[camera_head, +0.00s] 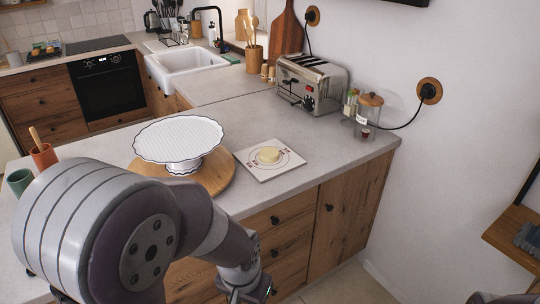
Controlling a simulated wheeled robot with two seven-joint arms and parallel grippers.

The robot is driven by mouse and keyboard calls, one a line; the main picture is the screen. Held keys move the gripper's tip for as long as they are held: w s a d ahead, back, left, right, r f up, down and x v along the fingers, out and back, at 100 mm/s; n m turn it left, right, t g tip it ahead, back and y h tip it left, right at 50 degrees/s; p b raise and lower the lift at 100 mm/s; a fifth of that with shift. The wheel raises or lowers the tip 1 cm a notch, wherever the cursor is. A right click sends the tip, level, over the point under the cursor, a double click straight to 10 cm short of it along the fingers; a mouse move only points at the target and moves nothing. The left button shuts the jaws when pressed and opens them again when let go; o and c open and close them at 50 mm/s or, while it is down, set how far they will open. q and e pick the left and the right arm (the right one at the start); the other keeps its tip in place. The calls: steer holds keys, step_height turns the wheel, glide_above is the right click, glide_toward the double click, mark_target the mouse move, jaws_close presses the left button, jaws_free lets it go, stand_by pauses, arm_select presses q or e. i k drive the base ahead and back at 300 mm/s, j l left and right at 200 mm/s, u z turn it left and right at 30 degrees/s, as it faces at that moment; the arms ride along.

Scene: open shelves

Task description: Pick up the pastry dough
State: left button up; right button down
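The pastry dough (268,155) is a small pale yellow round lump. It lies on a white square mat (288,170) with reddish markings, on the grey counter to the right of the cake stand. My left arm comes in from the left across the front of the counter. The end of that arm, with part of my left gripper (245,291), is at the bottom edge, in front of the drawers and below the dough, apart from it. Its fingertips are not clearly visible. My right gripper is not in view.
A white scalloped cake stand (180,139) stands on a round wooden board (217,174). A toaster (311,83) and a glass jar (369,112) stand behind the dough. Cups (43,155) are at the left. The counter (340,153) is clear right of the mat.

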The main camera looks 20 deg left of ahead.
mark_target(268, 154)
steer(key=i+l+u, duration=0.2)
steer(key=i, duration=0.3)
steer(key=i+l+u, duration=0.15)
steer(key=i, duration=0.35)
